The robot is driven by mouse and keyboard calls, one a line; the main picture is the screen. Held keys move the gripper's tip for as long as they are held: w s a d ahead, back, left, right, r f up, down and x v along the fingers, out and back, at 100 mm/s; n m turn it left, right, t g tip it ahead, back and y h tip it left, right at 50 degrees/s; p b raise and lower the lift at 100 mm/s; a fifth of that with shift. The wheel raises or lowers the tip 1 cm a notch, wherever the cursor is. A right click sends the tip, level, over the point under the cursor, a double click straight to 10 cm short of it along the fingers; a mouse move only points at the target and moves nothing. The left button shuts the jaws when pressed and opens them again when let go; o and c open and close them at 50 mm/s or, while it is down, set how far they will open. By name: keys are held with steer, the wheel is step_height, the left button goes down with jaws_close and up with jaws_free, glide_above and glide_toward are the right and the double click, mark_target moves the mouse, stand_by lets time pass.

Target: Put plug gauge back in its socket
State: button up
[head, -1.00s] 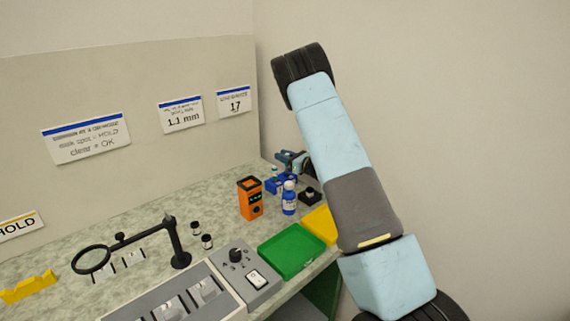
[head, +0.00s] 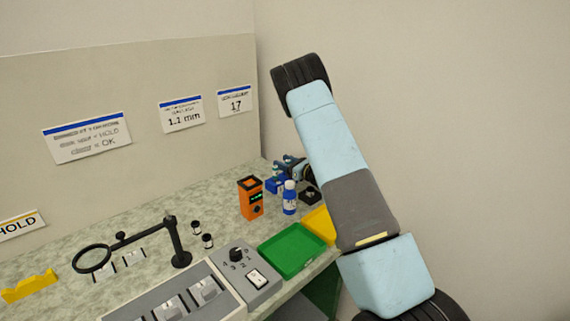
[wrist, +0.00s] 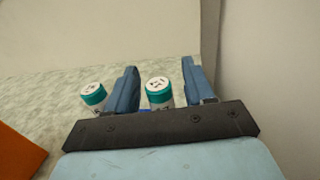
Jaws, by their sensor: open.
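Two white-topped cylinders with teal bands show in the wrist view; they may be plug gauges. One cylinder (wrist: 158,92) stands between the two fingers of my gripper (wrist: 160,70), with gaps on both sides. The other cylinder (wrist: 93,96) stands outside the left finger, slightly tilted in the picture. My gripper is open; in the head view (head: 288,166) it is low over the far end of the bench, by a blue block (head: 274,186). A small black block (head: 310,194) with a raised round part sits nearby; I cannot tell whether it is the socket.
An orange device (head: 250,198) and a blue bottle (head: 289,198) stand just in front of my gripper. A magnifier stand (head: 176,245) and a grey control box (head: 245,275) are nearer.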

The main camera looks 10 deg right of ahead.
steer(key=v, duration=1.1)
steer(key=shift+s+r, duration=0.1)
steer(key=shift+s+d+r, duration=0.15)
steer(key=shift+s+d, duration=0.1)
steer(key=shift+d, duration=0.05)
step_height(320, 180, up, 8)
steer(key=w+d+m+t+h, duration=0.1)
steer(key=w+m+h, duration=0.1)
steer(key=m+h, duration=0.4)
steer(key=s+d+r+m+g+h, duration=0.1)
steer(key=s+r+m+h, duration=0.25)
steer(key=r+m, duration=0.45)
steer(key=s+d+r+m+h, duration=0.2)
steer(key=s+r+m, duration=0.2)
steer(key=r+m, duration=0.45)
steer(key=s+a+r+m+g, duration=0.1)
steer(key=s+a+m+g, duration=0.1)
steer(key=s+m, duration=0.5)
steer(key=s+a+r+m+g, duration=0.1)
steer(key=s+a+m+g, duration=0.2)
steer(key=s, duration=1.4)
steer(key=s+a+r+m+g, duration=0.1)
steer(key=s+a+m+g, duration=0.2)
steer(key=s+m, duration=0.8)
steer(key=shift+s+a+r, duration=0.35)
steer(key=shift+s+a, duration=0.5)
steer(key=shift+s, duration=0.25)
